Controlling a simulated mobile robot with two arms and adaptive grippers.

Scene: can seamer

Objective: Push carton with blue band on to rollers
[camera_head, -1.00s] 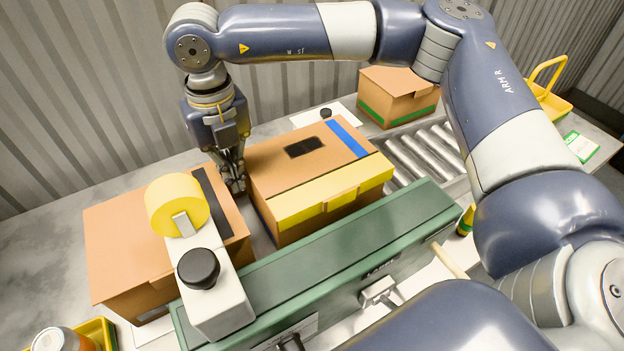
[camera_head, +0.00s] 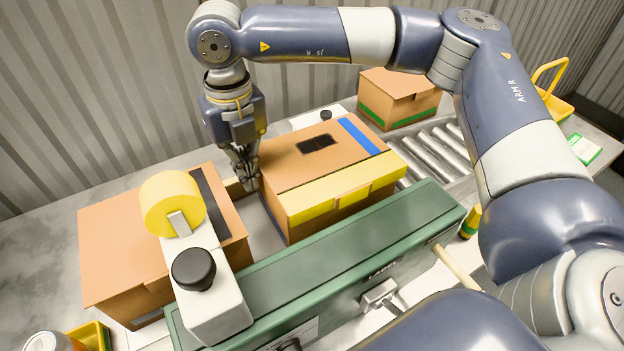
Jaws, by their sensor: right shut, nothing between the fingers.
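The carton with the blue band (camera_head: 285,171) stands in the middle, behind the green rail. It has a blue stripe near its right end, a dark patch on top and yellow tape along its front edge. My right gripper (camera_head: 250,184) points down at the carton's left side, shut and empty, and seems to touch it. The rollers (camera_head: 437,152) lie just to the right of the carton. The carton's right end is close to them; its lower edge there is hidden. My left gripper is not in view.
A second carton (camera_head: 120,236) stands to the left. A green-banded carton (camera_head: 399,97) stands behind the rollers. The green rail (camera_head: 330,255) with a yellow tape roll (camera_head: 172,203) runs along the front. A yellow-handled tray (camera_head: 553,98) is at the far right.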

